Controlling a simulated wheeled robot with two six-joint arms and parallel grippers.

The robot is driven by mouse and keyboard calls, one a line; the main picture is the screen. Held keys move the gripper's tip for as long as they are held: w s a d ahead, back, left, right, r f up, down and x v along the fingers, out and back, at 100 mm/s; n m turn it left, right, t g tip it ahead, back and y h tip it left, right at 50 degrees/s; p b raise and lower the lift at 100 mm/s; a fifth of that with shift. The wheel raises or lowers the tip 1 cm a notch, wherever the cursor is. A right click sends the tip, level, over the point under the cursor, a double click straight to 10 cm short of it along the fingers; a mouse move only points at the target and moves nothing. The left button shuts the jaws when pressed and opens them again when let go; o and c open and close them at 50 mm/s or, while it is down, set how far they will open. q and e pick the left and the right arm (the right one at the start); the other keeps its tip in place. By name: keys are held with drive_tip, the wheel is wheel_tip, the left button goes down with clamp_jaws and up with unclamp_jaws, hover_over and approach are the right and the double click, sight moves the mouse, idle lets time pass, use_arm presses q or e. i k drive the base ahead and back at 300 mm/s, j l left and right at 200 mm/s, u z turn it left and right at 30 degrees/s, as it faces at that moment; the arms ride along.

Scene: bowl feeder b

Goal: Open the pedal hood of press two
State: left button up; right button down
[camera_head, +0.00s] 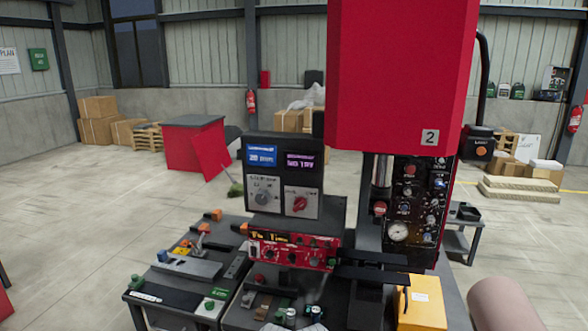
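Press two is the tall red machine (400,70) right of the middle, with a "2" plate on its front. Its dark control panel (410,200) carries a gauge, knobs and buttons. A yellow-orange box (422,308) with a white label sits low at the right front of the press, cut by the lower edge. I cannot tell whether it is the pedal hood, and no pedal shows. Neither of my grippers can be made out in the view.
A dark console (290,150) with two screens stands left of the press above a red control box (292,250). A low bench (150,300) with small parts is at the lower left. A smooth pinkish rounded shape (503,305) fills the lower right. Open floor lies left.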

sight(419, 307)
drive_tip(key=i, duration=0.25)
drive_tip(key=i+j+z, duration=0.15)
drive_tip(key=z, duration=1.95)
drive_tip(key=i+j, duration=0.05)
drive_tip(key=j, duration=0.05)
